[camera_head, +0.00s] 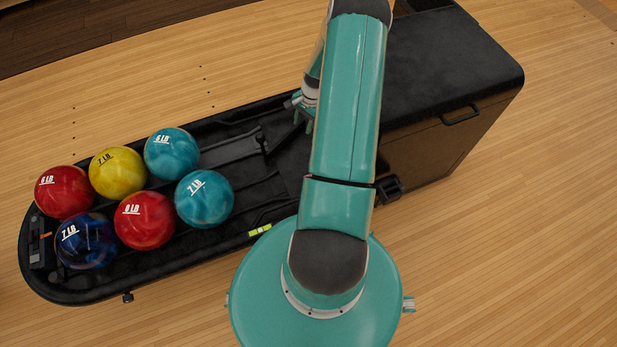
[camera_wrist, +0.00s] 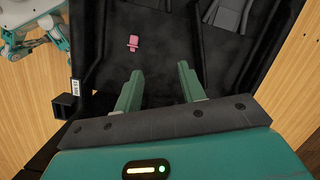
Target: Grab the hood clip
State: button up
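A small pink clip-like piece (camera_wrist: 133,42) lies on the black surface of the ball return in the wrist view; it looks like the hood clip. I cannot make it out in the head view, where my arm covers part of the machine. My gripper (camera_wrist: 160,84) is open, with its two green fingers apart and nothing between them. The pink piece is ahead of the fingertips, slightly left of the gap, and apart from them. In the head view my gripper (camera_head: 305,112) is partly hidden behind my arm, over the black ball return (camera_head: 262,195).
Several bowling balls, including a yellow one (camera_head: 117,172) and a teal one (camera_head: 204,198), sit on the left end of the return. A large black hood (camera_head: 450,60) stands at the right. A black block (camera_wrist: 66,107) juts from the machine's side. Wooden floor surrounds it.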

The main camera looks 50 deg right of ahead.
jog(key=s+f+m, duration=0.1)
jog(key=s+f, duration=0.1)
jog(key=f, duration=0.5)
jog(key=s+a+f+m+t+y, duration=0.1)
jog(key=s+f+m, duration=0.1)
jog(key=f, duration=0.6)
jog(key=s+f+m, duration=0.2)
jog(key=s+f, duration=0.2)
jog(key=f, duration=0.4)
jog(key=shift+a+y, duration=0.3)
jog(key=shift+w+a+f, duration=0.2)
jog(key=shift+f, duration=0.35)
jog(key=c, duration=0.7)
